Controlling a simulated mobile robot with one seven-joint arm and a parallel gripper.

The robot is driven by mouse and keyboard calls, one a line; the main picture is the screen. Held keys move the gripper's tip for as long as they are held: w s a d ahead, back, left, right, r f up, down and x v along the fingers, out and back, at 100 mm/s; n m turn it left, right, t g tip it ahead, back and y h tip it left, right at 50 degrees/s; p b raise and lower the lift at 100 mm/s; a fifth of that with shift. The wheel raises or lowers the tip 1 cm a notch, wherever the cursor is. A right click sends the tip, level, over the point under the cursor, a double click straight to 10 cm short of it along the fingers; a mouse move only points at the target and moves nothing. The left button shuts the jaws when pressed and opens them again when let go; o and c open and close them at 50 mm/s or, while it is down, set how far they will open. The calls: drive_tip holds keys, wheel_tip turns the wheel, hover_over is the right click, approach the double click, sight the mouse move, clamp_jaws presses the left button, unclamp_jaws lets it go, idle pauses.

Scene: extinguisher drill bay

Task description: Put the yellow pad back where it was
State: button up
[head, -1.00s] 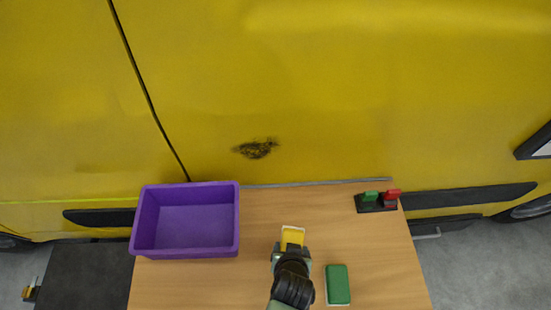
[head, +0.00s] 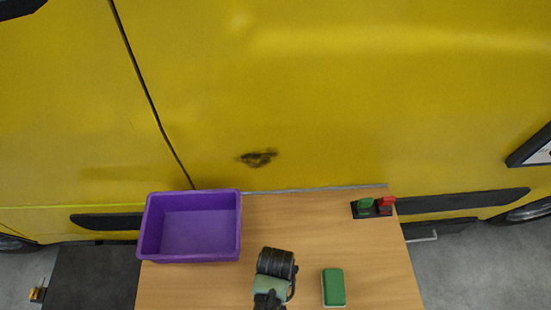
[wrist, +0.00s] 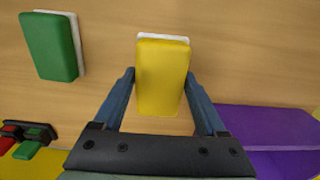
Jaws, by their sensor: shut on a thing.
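The yellow pad (wrist: 162,75), with a white layer along its far edge, is between the two fingers of my gripper (wrist: 160,78) in the wrist view. My gripper is shut on it, over the wooden table (wrist: 105,50). I cannot tell whether the pad touches the table. In the head view my wrist (head: 275,265) is at the table's front middle and hides the pad and fingertips. A similar green pad (head: 334,287) lies just right of my arm; it also shows in the wrist view (wrist: 50,46).
A purple bin (head: 190,256) stands at the table's left; it looks empty. A black holder with green and red pieces (head: 374,208) sits at the back right. A yellow vehicle side (head: 330,110) with a dark smudge (head: 258,158) rises behind. The table's middle is clear.

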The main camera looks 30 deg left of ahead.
drive_tip(key=shift+f, duration=2.05)
drive_tip(key=shift+f, duration=0.2)
drive_tip(key=o, duration=1.1)
drive_tip(key=shift+r, duration=0.1)
wheel_tip(320, 180, up, 12)
drive_tip(key=shift+s+r, duration=0.1)
